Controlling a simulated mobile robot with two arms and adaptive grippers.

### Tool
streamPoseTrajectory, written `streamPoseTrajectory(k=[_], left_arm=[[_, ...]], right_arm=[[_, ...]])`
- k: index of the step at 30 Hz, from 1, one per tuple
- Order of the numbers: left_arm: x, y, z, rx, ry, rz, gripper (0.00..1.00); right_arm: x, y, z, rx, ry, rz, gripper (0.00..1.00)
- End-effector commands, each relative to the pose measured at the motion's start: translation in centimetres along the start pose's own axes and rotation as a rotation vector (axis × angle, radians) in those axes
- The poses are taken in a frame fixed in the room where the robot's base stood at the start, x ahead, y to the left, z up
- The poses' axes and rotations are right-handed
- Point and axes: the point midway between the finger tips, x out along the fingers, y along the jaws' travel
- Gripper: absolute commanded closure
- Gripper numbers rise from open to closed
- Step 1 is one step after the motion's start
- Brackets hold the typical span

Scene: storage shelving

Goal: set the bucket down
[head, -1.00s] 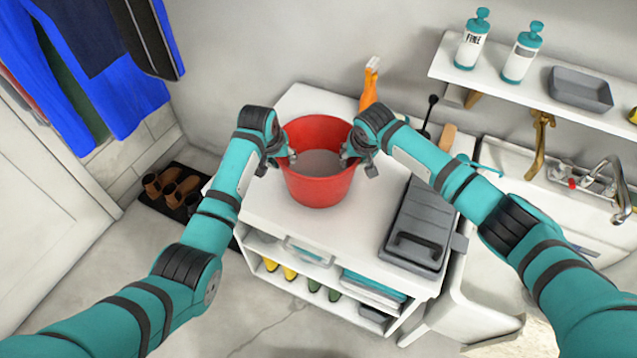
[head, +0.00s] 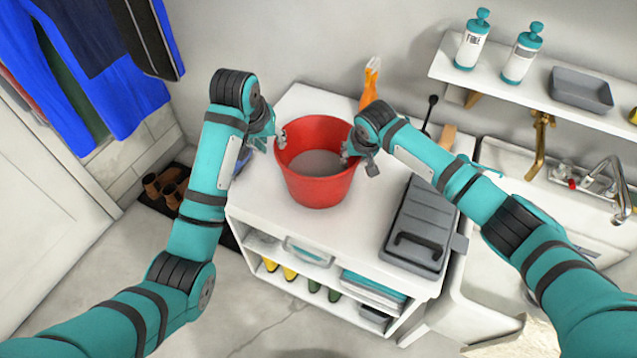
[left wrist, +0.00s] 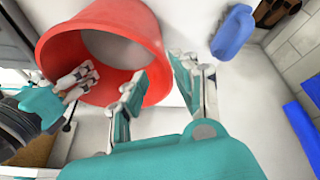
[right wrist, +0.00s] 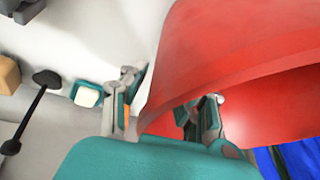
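The red bucket (head: 318,190) stands upright on the white cabinet top (head: 280,215). It also shows in the left wrist view (left wrist: 150,50) and the right wrist view (right wrist: 230,50). My left gripper (head: 270,138) is open and empty at the bucket's left rim; one finger overlaps the rim in the left wrist view (left wrist: 160,88). I cannot tell whether it touches. My right gripper (head: 358,160) is at the right rim. Its fingers are spread apart (right wrist: 165,108), one outside the wall and one inside, with visible gaps.
A grey toolbox (head: 415,225) lies on the cabinet's right side. An orange spray bottle (head: 370,85) stands behind the bucket. A sink (head: 515,175) is to the right, under a wall shelf (head: 530,85).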

Motion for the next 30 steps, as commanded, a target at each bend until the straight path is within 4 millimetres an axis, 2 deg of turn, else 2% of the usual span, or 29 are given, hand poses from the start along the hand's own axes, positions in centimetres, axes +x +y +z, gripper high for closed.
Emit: streamPoseTrajectory(k=[9,15,21,30], left_arm=[[0.0,0.0,0.0,0.000,0.000,0.000,0.71],[0.1,0.0,0.0,0.000,0.000,0.000,0.71],[0.1,0.0,0.0,0.000,0.000,0.000,0.71],[0.1,0.0,0.0,0.000,0.000,0.000,0.71]], right_arm=[[-6.6,0.0,-0.1,-0.002,0.004,-0.003,0.71],[-9.7,0.0,0.0,0.000,0.002,-0.001,0.71],[-10.9,0.0,0.0,0.000,0.000,0.000,0.71],[-11.0,0.0,0.0,-0.001,0.001,0.000,0.71]])
